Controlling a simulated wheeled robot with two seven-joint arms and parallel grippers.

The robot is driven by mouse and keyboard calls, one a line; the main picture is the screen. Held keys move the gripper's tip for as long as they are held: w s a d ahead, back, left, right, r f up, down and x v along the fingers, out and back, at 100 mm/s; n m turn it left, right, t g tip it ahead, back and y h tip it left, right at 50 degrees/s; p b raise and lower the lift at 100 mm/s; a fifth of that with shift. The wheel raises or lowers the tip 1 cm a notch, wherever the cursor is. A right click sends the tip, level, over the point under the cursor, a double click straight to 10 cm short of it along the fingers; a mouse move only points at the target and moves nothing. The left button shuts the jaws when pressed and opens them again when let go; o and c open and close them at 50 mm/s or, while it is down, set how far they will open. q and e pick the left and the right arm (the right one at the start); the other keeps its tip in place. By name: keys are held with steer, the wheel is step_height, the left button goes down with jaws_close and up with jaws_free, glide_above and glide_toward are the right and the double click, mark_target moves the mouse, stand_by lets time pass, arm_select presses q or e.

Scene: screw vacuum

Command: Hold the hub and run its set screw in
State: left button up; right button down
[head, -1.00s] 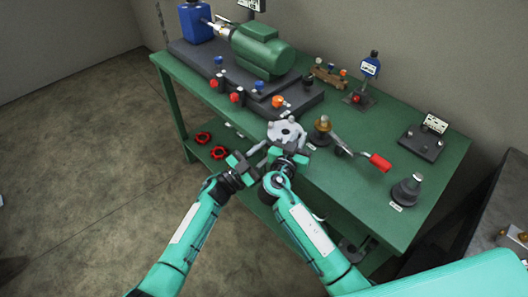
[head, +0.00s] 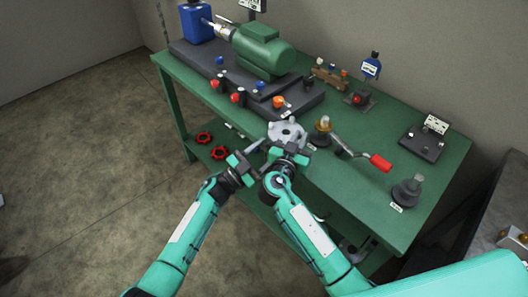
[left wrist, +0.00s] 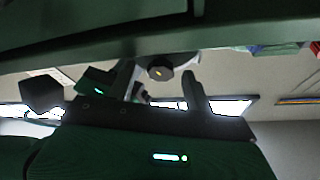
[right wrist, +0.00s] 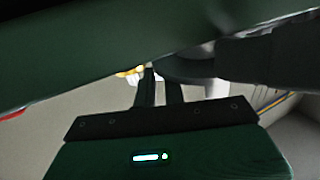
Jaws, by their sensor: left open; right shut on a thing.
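The hub (head: 287,132) is a light grey lobed piece at the front edge of the green bench. My right gripper (head: 290,150) is shut on the hub's near side. In the right wrist view, its fingers (right wrist: 160,88) are close together, and the gripped part is mostly hidden. My left gripper (head: 257,150) is beside it on the left, off the bench edge. In the left wrist view, its fingers (left wrist: 160,85) are apart. A dark faceted knob with a yellowish centre (left wrist: 160,73) shows between or beyond them; contact is unclear. I cannot make out the set screw.
A green motor (head: 262,50) on a dark base stands at the back of the bench (head: 350,205). Red handwheels (head: 204,138) lie on the lower shelf. Open floor lies to the left.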

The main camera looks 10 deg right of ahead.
arm_select(q)
steer(key=s+a+f+n+t, duration=0.1)
steer(key=s+a+f+n, duration=0.1)
steer(key=a+n, duration=0.1)
steer(key=s+a+f+n+t+y, duration=0.1)
steer(key=s+a+f+n+t, duration=0.1)
steer(key=a, duration=0.4)
steer(key=shift+s+a+f+n, duration=0.15)
steer(key=shift+s+f+n, duration=0.25)
steer(key=shift+s+f, duration=0.35)
stand_by(0.9)
steer(key=shift+s+r, duration=0.1)
steer(key=shift+c, duration=0.2)
